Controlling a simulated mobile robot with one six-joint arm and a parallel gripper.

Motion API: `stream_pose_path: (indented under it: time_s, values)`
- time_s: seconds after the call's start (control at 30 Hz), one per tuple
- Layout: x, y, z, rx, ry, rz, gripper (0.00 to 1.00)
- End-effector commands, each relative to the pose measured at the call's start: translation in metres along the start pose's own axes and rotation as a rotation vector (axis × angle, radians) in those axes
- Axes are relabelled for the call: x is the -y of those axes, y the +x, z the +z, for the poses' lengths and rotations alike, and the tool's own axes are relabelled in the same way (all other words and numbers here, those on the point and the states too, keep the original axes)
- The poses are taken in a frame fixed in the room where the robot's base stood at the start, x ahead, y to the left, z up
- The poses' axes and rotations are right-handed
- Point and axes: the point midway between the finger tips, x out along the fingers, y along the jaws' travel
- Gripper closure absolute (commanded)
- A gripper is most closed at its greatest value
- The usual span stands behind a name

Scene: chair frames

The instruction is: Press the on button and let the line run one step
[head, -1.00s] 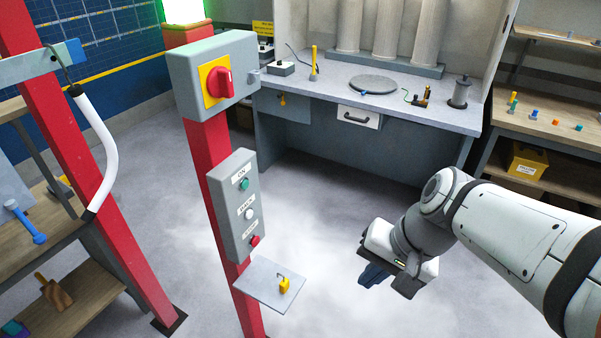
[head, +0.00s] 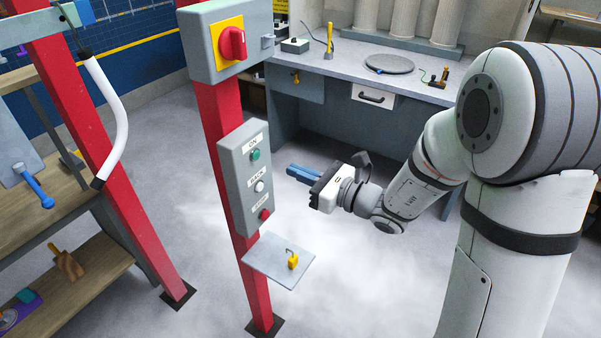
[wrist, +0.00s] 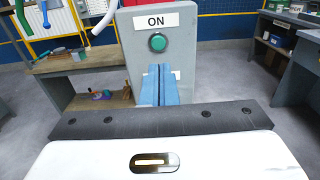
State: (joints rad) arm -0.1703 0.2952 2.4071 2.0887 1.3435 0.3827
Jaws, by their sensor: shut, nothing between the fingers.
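The grey button box (head: 234,190) is mounted on a red post. Its green ON button (head: 255,155) is at the top, a white BACK button (head: 259,186) in the middle and a red button (head: 264,215) at the bottom. My gripper (head: 289,170) is shut and empty, its blue fingers pointing left at the box, with a gap between in the head view. In the wrist view, the shut fingers (wrist: 160,70) appear just below the green ON button (wrist: 157,42) and hide what lies lower on the box.
A grey box with a red rotary switch (head: 233,43) sits higher on the post. A small shelf with a yellow padlock (head: 293,261) juts out below the buttons. A workbench (head: 420,89) stands behind, and a wooden shelf unit (head: 85,285) is at left.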

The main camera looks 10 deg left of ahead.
Motion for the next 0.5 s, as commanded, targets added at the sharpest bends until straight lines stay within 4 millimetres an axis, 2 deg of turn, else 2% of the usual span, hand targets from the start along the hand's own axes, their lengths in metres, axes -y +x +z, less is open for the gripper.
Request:
stream_pose_path:
  time_s: [0.5]
  values:
    - [-0.001,0.064,-0.001,0.000,-0.005,0.003,1.00]
